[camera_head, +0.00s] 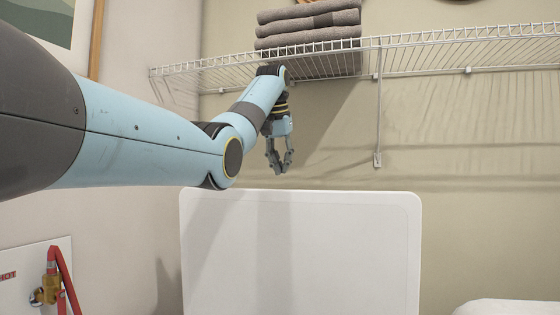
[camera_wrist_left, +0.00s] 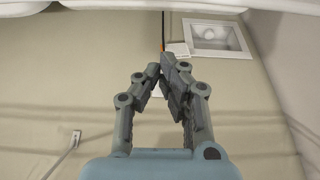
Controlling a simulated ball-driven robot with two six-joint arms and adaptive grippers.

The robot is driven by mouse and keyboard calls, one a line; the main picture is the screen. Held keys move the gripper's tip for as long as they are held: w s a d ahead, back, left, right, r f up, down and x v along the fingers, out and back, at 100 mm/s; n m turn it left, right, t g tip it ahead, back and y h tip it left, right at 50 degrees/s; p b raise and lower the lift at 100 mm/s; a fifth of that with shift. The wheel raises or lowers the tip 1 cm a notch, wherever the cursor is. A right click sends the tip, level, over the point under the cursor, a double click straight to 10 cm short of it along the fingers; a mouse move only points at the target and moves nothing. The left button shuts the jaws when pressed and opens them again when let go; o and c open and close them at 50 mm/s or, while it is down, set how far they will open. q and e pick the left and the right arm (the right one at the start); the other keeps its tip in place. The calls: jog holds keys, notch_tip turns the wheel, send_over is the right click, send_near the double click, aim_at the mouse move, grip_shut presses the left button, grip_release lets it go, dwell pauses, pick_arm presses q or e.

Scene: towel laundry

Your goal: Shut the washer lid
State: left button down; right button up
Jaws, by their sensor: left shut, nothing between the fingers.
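The washer lid (camera_head: 330,250) is a white panel with rounded corners. It stands raised and upright in the lower middle of the head view, and its lower part runs out of the picture. My left gripper (camera_head: 280,168) hangs fingers down, just above the lid's top edge and left of its middle, against the wall side. Its fingers are shut and hold nothing. In the left wrist view the shut fingertips (camera_wrist_left: 160,68) point toward the wall area, and a white edge (camera_wrist_left: 110,20) crosses the top of that view. My right gripper is not in view.
A white wire shelf (camera_head: 420,55) with folded grey towels (camera_head: 308,30) runs above my left gripper, and a bracket (camera_head: 377,120) hangs from it. A red hose with a brass valve (camera_head: 50,285) is at lower left. A white rounded thing (camera_head: 505,307) shows at lower right.

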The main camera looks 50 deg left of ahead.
pick_arm(q)
jog(key=f, duration=0.1)
jog(key=s+f+p, duration=0.1)
jog(key=f, duration=0.1)
jog(key=s+f+p, duration=0.1)
jog(key=shift+d+f, duration=0.2)
jog(key=shift+d, duration=0.15)
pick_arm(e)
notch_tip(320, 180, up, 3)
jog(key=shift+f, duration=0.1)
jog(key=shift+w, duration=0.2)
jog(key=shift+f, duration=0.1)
